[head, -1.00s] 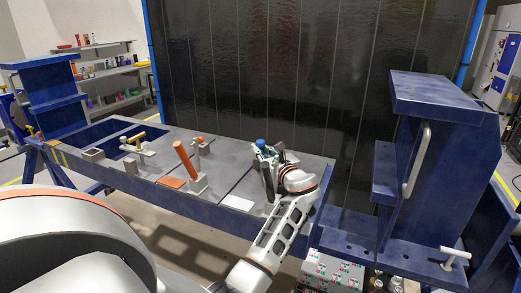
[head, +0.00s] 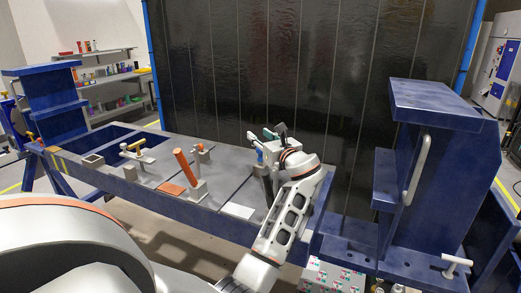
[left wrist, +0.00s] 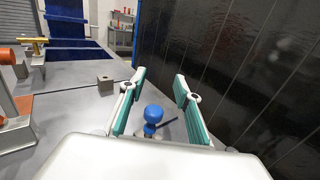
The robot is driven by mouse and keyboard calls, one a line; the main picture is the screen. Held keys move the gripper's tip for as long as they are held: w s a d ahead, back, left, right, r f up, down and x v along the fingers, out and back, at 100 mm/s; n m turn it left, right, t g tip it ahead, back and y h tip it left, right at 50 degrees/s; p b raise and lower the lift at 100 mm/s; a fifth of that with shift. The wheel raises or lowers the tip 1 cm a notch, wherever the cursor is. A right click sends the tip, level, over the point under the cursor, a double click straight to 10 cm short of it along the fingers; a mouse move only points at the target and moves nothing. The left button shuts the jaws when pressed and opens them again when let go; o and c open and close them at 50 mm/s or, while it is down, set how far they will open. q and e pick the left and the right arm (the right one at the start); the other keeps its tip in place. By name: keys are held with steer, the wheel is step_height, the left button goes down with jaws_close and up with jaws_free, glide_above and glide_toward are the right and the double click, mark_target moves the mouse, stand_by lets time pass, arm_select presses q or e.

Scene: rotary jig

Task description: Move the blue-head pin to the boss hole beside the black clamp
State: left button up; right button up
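The blue-head pin (left wrist: 153,115) stands upright below and between my left gripper's fingers in the left wrist view. Its blue head also shows in the head view (head: 260,154), partly covered by the gripper. My left gripper (head: 264,138) is open, its teal-padded fingers wide apart in the left wrist view (left wrist: 160,100), with nothing held. A thin dark bar (left wrist: 168,124) lies just right of the pin head; I cannot tell whether it belongs to the black clamp. A small grey block with a hole on top (left wrist: 106,82) stands farther along the table. My right gripper is not in view.
An orange-handled clamp (head: 186,168) and a yellow-handled clamp (head: 133,147) stand left on the grey table. A white plate (head: 238,210) lies near the front edge. A tall blue frame (head: 438,130) stands right; a dark panel (head: 300,70) rises behind the table.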

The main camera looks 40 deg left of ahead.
arm_select(q)
steer(key=shift+r, duration=1.1)
